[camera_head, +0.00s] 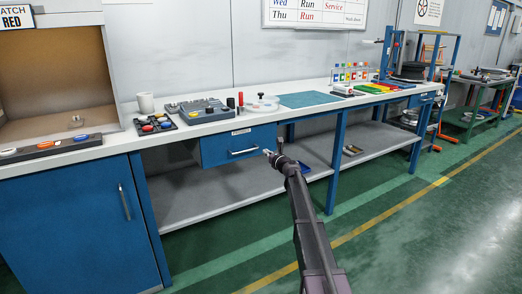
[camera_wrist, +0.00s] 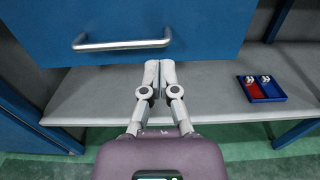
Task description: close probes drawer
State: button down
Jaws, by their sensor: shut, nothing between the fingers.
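A blue drawer (camera_head: 222,150) with a silver bar handle (camera_head: 243,152) and a small white label hangs under the white worktop. Its front appears close to the worktop edge; I cannot tell whether a gap remains. In the wrist view the blue drawer front (camera_wrist: 210,22) fills the top, with its handle (camera_wrist: 122,44) left of centre. My gripper (camera_head: 268,153) is at the drawer's lower right corner in the head view. In the wrist view my gripper (camera_wrist: 159,66) is shut and empty, its fingertips just below the handle's right end. Contact with the drawer cannot be told.
A grey lower shelf (camera_head: 200,203) runs beneath. A red and blue tray (camera_wrist: 262,98) lies on it at right. Blue table legs (camera_head: 337,165) stand to the right, and a blue cabinet (camera_head: 75,220) to the left. The green floor (camera_head: 400,215) in front is clear.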

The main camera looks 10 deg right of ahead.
jog(key=shift+v, duration=1.25)
jog(key=s+a+f+n+g+y, duration=0.1)
jog(key=s+a+f+n+g, duration=0.3)
jog(key=s+n, duration=0.35)
jog(key=s+a+f+n+g, duration=0.35)
jog(key=s+a+n, duration=0.25)
jog(key=s, duration=0.3)
jog(key=s+a+f+n+g+y, duration=0.1)
jog(key=s+a+f+n+g, duration=0.3)
jog(key=s+n, duration=0.35)
jog(key=s+d+f+n+g+h, duration=0.1)
jog(key=s+f+n+g+h, duration=0.2)
jog(key=s, duration=0.6)
jog(key=s+d+f+n+g+h, duration=0.1)
jog(key=s+n+h, duration=0.1)
jog(key=s+n, duration=0.5)
jog(key=s+d+f+n+g+h, duration=0.1)
jog(key=s+f+g+h, duration=0.15)
jog(key=s, duration=0.75)
notch_tip(320, 180, up, 33)
jog(key=p, duration=3.3)
jog(key=shift+a+t, duration=0.25)
jog(key=shift+t, duration=0.15)
jog(key=shift+f, duration=0.1)
